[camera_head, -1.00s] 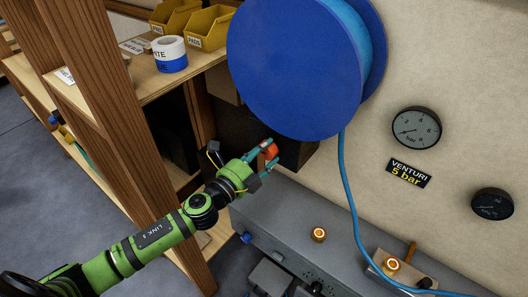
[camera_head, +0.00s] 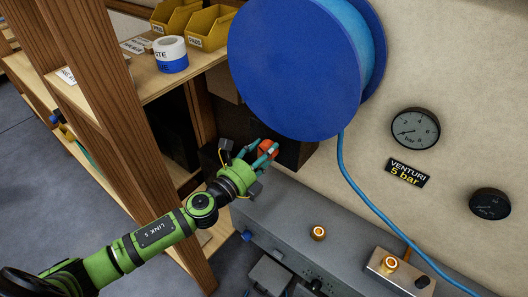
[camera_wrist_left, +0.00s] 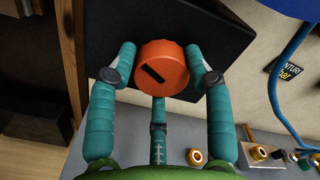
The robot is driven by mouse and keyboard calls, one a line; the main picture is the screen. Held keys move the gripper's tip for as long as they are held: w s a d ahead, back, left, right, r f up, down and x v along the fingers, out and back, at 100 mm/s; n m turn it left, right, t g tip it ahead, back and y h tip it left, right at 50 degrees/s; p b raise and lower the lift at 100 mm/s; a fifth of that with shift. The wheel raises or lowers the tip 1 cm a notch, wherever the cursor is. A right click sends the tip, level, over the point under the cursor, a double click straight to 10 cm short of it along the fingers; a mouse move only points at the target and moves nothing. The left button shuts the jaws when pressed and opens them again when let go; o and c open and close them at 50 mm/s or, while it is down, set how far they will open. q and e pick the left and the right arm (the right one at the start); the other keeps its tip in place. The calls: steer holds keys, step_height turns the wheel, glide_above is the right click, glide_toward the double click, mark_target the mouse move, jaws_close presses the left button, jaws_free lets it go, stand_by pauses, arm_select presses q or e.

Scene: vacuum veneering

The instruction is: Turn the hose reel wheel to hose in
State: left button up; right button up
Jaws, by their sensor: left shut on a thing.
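A large blue hose reel (camera_head: 295,70) is mounted on the wall at the top middle of the head view. A light blue hose (camera_head: 370,205) hangs from it and runs down to the right. Below the reel, an orange knob (camera_head: 267,146) with a black slot mark sits on a dark box (camera_head: 297,152). It fills the middle of the left wrist view (camera_wrist_left: 165,65). My left gripper (camera_head: 265,152) has its teal fingers around the knob, shut on it, one on each side and one below in the left wrist view. My right gripper is not in view.
A grey bench unit (camera_head: 285,220) with brass fittings (camera_head: 318,233) lies below the box. Gauges (camera_head: 415,129) hang on the wall at right.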

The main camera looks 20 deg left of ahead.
arm_select(q)
steer(key=shift+w+a+r, duration=0.2)
steer(key=shift+r, duration=0.3)
steer(key=o, duration=1.1)
steer(key=shift+f, duration=0.2)
steer(key=shift+s, duration=0.1)
steer(key=shift+s+f, duration=0.15)
steer(key=shift+s, duration=0.3)
steer(key=v, duration=1.1)
steer(key=shift+a, duration=0.1)
